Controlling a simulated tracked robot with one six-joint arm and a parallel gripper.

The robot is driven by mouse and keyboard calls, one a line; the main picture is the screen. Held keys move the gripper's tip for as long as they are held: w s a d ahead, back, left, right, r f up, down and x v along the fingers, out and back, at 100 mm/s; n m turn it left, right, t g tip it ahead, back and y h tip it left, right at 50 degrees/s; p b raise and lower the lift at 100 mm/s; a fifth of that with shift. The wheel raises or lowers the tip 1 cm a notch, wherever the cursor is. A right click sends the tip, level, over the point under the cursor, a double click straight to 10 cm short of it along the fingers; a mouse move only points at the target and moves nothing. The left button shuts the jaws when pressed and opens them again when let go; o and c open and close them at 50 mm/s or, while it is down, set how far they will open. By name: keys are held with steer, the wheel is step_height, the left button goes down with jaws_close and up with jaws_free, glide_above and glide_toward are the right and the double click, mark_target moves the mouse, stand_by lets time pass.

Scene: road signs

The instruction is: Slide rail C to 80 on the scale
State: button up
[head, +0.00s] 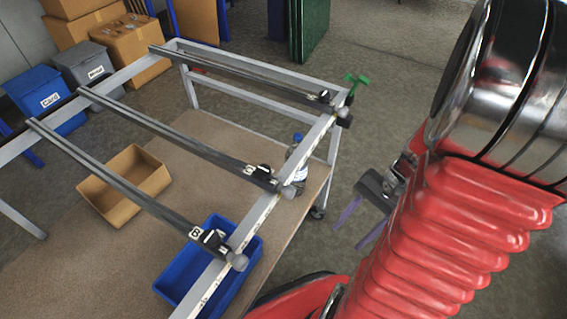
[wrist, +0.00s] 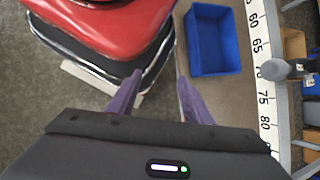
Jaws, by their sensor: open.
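Three dark rails lie across a pale frame in the head view: a near rail (head: 120,180), a middle rail (head: 165,125) and a far rail (head: 235,74). Each has a grey knob at its right end. The white scale strip (wrist: 264,105) runs along the frame's right bar. In the wrist view a grey knob (wrist: 273,69) sits over the strip near 70. My gripper (head: 358,222) is open and empty, right of the frame and apart from the rails; its purple fingers show in the wrist view (wrist: 160,78).
A blue bin (head: 185,290) stands below the near rail's end, and a cardboard box (head: 112,205) stands farther left on the lower shelf. A bottle (head: 297,152) stands by the middle knob. A green handle (head: 357,84) sticks out at the far corner. The floor right of the frame is clear.

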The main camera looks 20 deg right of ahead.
steer(key=w+d+r+m+t+y, duration=0.2)
steer(key=w+r+m+t+y, duration=0.2)
steer(key=m+t+y, duration=0.4)
steer(key=m+t, duration=0.2)
steer(key=t, duration=0.1)
steer(key=shift+w+d, duration=0.2)
steer(key=shift+a+f, duration=0.1)
steer(key=x, duration=1.3)
steer(key=shift+w+a, duration=0.2)
steer(key=shift+a, duration=0.1)
stand_by(0.3)
jaws_close()
stand_by(0.5)
